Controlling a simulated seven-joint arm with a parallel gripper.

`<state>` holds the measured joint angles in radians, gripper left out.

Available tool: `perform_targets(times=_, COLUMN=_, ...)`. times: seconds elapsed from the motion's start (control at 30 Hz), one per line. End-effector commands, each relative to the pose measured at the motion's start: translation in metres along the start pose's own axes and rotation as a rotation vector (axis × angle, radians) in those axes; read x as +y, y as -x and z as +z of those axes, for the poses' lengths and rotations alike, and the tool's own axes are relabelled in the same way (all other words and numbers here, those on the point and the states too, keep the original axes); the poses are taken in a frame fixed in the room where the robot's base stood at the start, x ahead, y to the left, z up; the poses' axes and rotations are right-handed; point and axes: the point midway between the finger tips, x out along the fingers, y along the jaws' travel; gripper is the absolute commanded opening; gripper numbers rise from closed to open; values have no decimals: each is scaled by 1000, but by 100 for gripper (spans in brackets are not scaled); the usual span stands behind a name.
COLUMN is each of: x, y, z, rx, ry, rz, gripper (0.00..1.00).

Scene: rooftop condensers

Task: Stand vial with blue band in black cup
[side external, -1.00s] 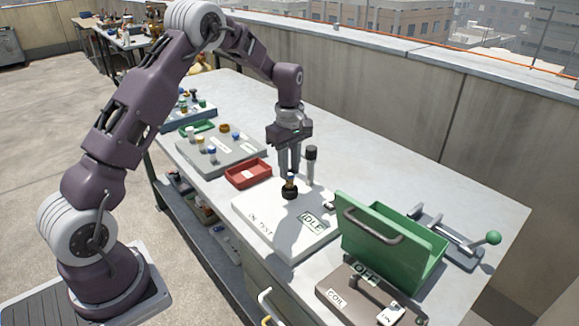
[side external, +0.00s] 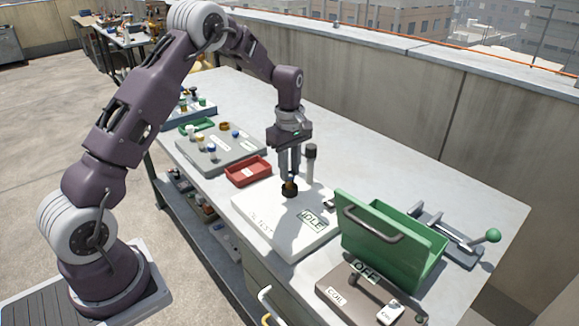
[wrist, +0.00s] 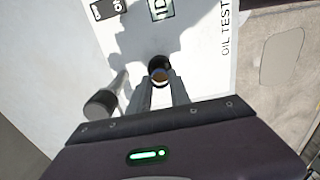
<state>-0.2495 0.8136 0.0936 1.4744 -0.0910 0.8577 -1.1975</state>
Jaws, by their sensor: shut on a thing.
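The black cup (side external: 289,191) stands on the white oil test unit (side external: 262,221). The vial's amber lower part (side external: 290,183) shows at the cup's mouth in the side view, between my fingers and the cup. My gripper (side external: 289,178) points straight down and is shut on the vial, right above the cup. In the wrist view the vial's round end (wrist: 159,77) shows between my fingertips, with the dark cup rim (wrist: 158,64) around it. My fingers hide the blue band. I cannot tell whether the vial touches the cup's bottom.
A grey post with a black top (side external: 310,153) stands close behind my gripper. A red tray (side external: 248,170) and a grey rack of several vials (side external: 220,150) lie to the left. A green open-lidded box (side external: 385,240) stands to the right.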

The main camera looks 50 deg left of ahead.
Motion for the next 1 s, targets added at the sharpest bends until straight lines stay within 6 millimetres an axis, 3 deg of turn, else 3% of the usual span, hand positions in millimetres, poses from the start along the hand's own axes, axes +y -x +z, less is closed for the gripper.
perform_targets(times=1.0, x=0, y=-16, z=0, rx=1, ry=0, rz=0, gripper=0)
